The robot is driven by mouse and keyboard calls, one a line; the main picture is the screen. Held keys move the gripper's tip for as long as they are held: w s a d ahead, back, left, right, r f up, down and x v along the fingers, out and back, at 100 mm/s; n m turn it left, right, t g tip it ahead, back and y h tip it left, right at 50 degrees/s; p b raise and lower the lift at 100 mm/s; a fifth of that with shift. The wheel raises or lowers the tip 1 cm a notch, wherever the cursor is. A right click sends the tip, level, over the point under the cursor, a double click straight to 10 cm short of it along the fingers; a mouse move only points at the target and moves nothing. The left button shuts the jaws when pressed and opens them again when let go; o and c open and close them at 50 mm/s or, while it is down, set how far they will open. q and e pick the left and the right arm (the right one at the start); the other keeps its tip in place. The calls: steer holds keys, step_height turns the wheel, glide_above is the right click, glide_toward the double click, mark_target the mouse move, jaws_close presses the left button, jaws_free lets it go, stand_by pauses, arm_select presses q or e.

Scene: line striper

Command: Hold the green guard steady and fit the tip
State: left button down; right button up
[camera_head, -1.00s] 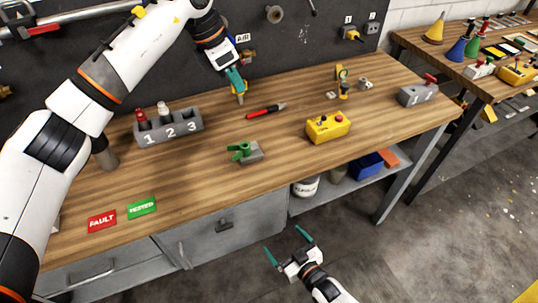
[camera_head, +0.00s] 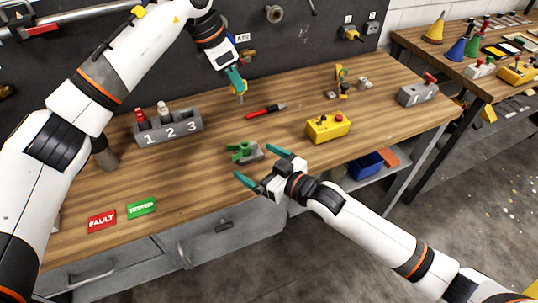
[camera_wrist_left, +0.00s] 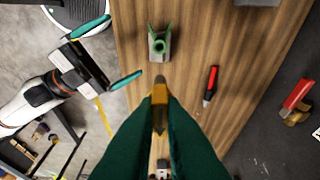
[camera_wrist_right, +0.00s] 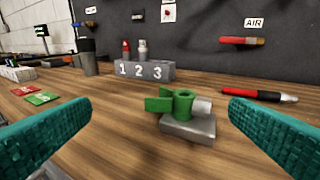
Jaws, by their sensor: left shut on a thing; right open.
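The green guard (camera_head: 240,150) sits on a grey block (camera_head: 252,153) on the bench; in the right wrist view the guard (camera_wrist_right: 182,103) shows a round ring with flat wings, and a light cylinder pokes out beside it. My left gripper (camera_head: 237,82) is shut on the yellow tip (camera_wrist_left: 160,112) and holds it above the bench, behind the guard. The tip also shows below the fingers in the head view (camera_head: 240,91). My right gripper (camera_head: 258,166) is open and empty at the bench's front edge, its fingers spread in front of the guard, apart from it.
A red and black pen-like tool (camera_head: 266,111) lies behind the guard. A grey holder numbered 1 2 3 (camera_head: 172,131) stands at left, a yellow box (camera_head: 328,127) at right. FAULT (camera_head: 102,220) and TESTED (camera_head: 142,208) cards lie at front left.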

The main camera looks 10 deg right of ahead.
mark_target(245, 148)
steer(key=shift+w+d+r+g+h, duration=0.15)
steer(key=shift+d+r+g+h, duration=0.3)
steer(key=shift+d+h, duration=0.1)
steer(key=shift+w+d+r+g+h, duration=0.15)
steer(key=shift+d+r+g+h, duration=0.2)
steer(key=shift+d+r+h, duration=0.15)
steer(key=x, duration=1.2)
steer(key=shift+d, duration=0.1)
